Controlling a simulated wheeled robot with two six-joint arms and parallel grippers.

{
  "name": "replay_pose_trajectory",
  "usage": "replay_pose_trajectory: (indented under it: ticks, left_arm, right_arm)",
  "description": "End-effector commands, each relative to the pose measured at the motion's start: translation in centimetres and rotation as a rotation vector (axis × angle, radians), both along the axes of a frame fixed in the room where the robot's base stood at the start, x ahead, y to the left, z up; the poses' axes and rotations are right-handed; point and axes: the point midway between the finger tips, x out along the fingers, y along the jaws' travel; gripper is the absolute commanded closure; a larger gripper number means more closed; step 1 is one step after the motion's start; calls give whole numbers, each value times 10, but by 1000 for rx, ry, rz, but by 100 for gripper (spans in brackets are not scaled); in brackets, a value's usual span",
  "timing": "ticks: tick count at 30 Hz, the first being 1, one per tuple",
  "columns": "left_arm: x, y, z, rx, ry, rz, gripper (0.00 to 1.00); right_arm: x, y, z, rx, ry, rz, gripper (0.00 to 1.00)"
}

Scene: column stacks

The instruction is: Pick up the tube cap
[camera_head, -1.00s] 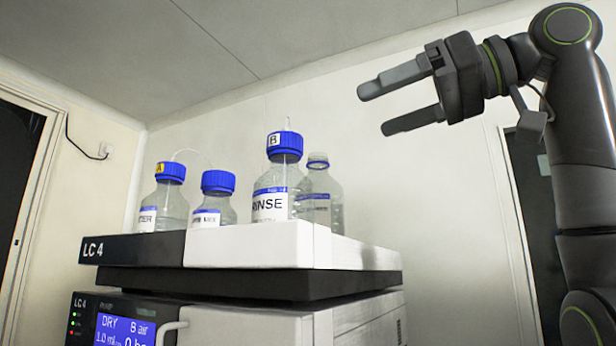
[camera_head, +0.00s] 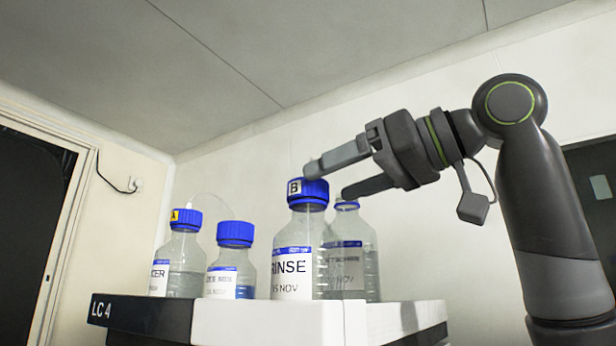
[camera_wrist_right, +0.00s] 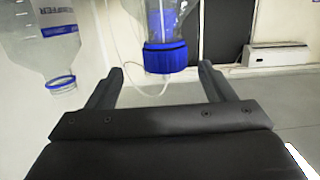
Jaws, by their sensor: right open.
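The blue tube cap marked B (camera_head: 308,193) sits on the clear RINSE bottle (camera_head: 305,240). A thin pale tube leaves this cap in the right wrist view, where the scene hangs upside down. My right gripper (camera_head: 331,181) is open and empty at the height of cap B, one finger overlapping the cap's upper right edge. In the wrist view the blue cap (camera_wrist_right: 165,58) shows between the two spread fingers; I cannot tell whether they touch it. Another blue cap with a tube, marked A (camera_head: 187,218), is on the far left bottle. My left gripper is not in view.
An uncapped bottle with a blue neck ring (camera_head: 358,262) stands close behind and right of the RINSE bottle. A smaller blue-capped bottle (camera_head: 225,268) stands to its left. All stand on the LC4 instrument's top tray (camera_head: 265,322).

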Motion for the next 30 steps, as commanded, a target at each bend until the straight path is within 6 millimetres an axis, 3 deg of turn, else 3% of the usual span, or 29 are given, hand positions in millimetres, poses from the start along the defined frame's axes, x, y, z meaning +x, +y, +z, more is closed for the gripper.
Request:
replay_pose_trajectory:
  ticks: [5,15,25,30]
  left_arm:
    - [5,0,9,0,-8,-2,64]
    - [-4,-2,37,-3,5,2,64]
    - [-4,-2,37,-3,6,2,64]
    - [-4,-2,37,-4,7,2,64]
  right_arm:
    - [5,9,0,-1,-1,0,24]
    - [24,42,-7,-1,1,1,24]
    - [27,47,-11,0,-2,-2,24]
    - [27,47,-11,0,-2,-2,44]
